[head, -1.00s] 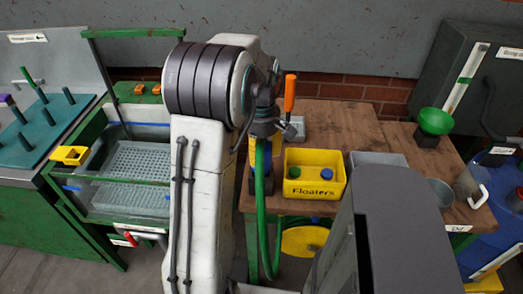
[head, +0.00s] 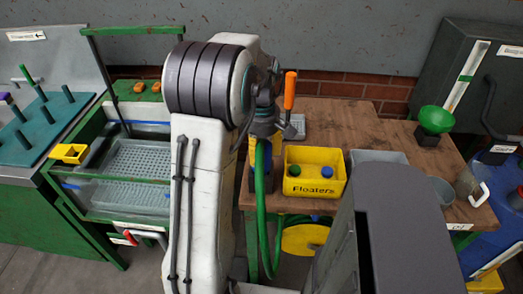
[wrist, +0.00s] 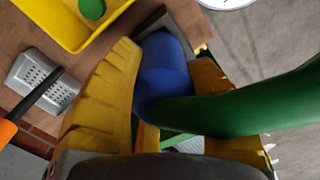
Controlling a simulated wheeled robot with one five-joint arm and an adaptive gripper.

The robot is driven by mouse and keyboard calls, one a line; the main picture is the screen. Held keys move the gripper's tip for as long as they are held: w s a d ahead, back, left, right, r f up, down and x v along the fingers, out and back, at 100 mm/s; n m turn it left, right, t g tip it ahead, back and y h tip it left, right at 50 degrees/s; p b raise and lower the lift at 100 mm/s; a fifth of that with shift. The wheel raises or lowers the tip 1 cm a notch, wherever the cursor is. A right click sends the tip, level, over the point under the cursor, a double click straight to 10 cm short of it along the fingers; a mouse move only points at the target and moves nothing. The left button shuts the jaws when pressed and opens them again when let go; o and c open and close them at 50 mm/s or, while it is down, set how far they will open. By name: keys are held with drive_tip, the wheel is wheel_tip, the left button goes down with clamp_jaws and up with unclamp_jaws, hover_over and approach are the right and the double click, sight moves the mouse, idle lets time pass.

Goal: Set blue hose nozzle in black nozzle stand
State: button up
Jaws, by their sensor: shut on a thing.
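The blue hose nozzle (wrist: 165,75) is between the yellow fingers of my gripper (wrist: 150,115) in the wrist view, with the green hose running off to the right. In the head view my gripper (head: 262,148) is low at the left front edge of the wooden table, and the green hose (head: 262,215) hangs below it. A dark block, which looks like the black nozzle stand (wrist: 153,22), shows just beyond the nozzle's far end in the wrist view. The nozzle hides much of it, and I cannot tell whether the nozzle is inside it.
An orange-handled tool (head: 290,92) stands in a grey holder behind. A wash basin (head: 140,165) is at left.

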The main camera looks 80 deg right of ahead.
drive_tip(key=shift+f, duration=0.35)
idle(0.3)
drive_tip(key=o, duration=1.2)
wheel_tip(320, 180, up, 12)
drive_tip(key=shift+r, duration=0.1)
idle(0.7)
